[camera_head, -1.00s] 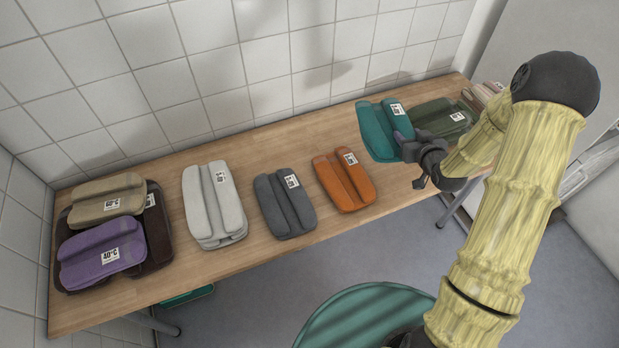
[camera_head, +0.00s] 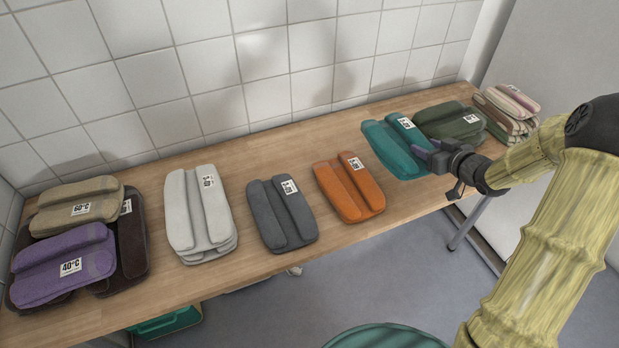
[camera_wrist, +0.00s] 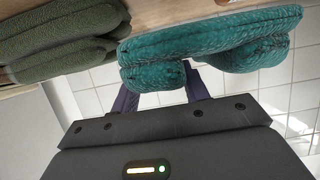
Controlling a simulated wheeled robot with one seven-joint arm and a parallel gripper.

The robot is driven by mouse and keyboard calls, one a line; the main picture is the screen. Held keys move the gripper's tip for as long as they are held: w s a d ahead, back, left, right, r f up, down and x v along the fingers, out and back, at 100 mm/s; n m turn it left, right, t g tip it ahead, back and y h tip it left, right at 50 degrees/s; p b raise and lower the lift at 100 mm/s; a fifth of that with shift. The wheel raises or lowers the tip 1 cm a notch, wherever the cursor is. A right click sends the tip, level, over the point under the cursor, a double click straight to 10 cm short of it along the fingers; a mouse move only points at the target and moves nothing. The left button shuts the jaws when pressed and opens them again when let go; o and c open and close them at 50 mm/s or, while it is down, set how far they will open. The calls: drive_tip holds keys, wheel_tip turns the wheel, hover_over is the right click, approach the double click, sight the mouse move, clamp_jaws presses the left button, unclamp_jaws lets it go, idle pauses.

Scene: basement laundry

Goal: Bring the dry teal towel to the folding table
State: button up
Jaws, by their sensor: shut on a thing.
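The teal towel (camera_head: 392,150) is folded with a white label and sits at the right part of the wooden folding table (camera_head: 262,143), between the orange and dark green towels. It also shows in the wrist view (camera_wrist: 225,40). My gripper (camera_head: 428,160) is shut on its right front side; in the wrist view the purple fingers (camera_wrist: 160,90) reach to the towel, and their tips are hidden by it. The towel is low over the tabletop or on it; I cannot tell whether it touches.
A dark green towel (camera_head: 450,121) lies close right of the teal one, with a striped stack (camera_head: 508,108) beyond. Orange (camera_head: 349,190), grey (camera_head: 281,214) and white (camera_head: 200,215) towels lie left. Purple (camera_head: 65,266) and beige (camera_head: 76,206) towels lie on dark brown ones. A tiled wall stands behind.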

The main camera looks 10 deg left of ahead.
drive_tip(key=shift+f+b, duration=0.55)
drive_tip(key=shift+f, duration=2.55)
drive_tip(key=shift+f, duration=1.85)
drive_tip(key=shift+f+b, duration=0.15)
drive_tip(key=shift+b, duration=0.2)
drive_tip(key=o, duration=1.1)
